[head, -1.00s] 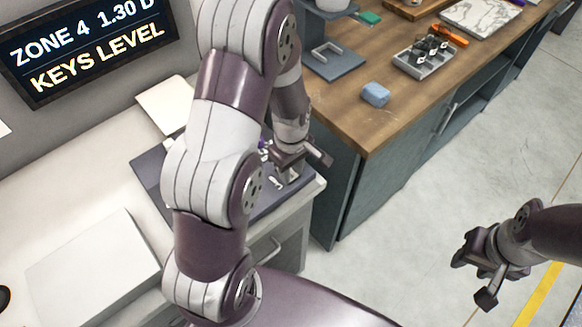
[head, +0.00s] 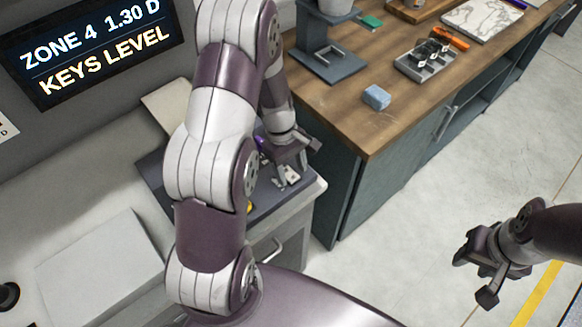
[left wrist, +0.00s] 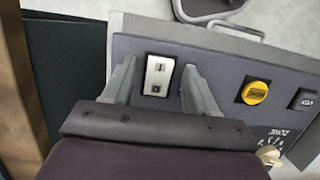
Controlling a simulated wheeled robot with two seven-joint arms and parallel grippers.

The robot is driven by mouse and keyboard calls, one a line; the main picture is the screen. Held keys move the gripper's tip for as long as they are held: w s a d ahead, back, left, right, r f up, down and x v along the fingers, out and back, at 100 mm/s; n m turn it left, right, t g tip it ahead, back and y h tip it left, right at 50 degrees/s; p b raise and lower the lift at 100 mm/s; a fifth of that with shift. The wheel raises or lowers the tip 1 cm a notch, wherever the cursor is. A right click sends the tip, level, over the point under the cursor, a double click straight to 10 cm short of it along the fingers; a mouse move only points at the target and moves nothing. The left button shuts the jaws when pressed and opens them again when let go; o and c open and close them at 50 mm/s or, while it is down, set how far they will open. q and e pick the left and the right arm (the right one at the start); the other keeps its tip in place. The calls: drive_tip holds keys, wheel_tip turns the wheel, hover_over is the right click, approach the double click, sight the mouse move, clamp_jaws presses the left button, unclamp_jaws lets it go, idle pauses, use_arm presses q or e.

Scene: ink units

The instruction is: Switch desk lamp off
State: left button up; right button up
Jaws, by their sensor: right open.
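I see no desk lamp that I can make out. A white rocker switch (left wrist: 157,75) sits on a dark control panel (left wrist: 222,75) in the left wrist view. My left gripper (left wrist: 160,66) is open, with one finger on each side of the switch; whether they touch the panel is unclear. In the head view my left gripper (head: 290,160) is low over the dark panel (head: 153,172), partly behind my arm. My right gripper (head: 475,278) is open and empty above the floor at the right.
The floor at right is clear.

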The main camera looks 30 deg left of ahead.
use_arm(q)
drive_tip(key=v, duration=1.2)
drive_tip(key=shift+r, duration=0.35)
drive_tip(key=shift+a, duration=0.1)
drive_tip(key=s+d+m+t+y, duration=0.2)
drive_tip(key=s+d+m, duration=0.6)
drive_tip(key=m, duration=0.5)
drive_tip(key=shift+s+d+f+m+t+y, duration=0.2)
drive_tip(key=shift+s+f+m+t+y, duration=0.15)
drive_tip(key=shift+s, duration=0.85)
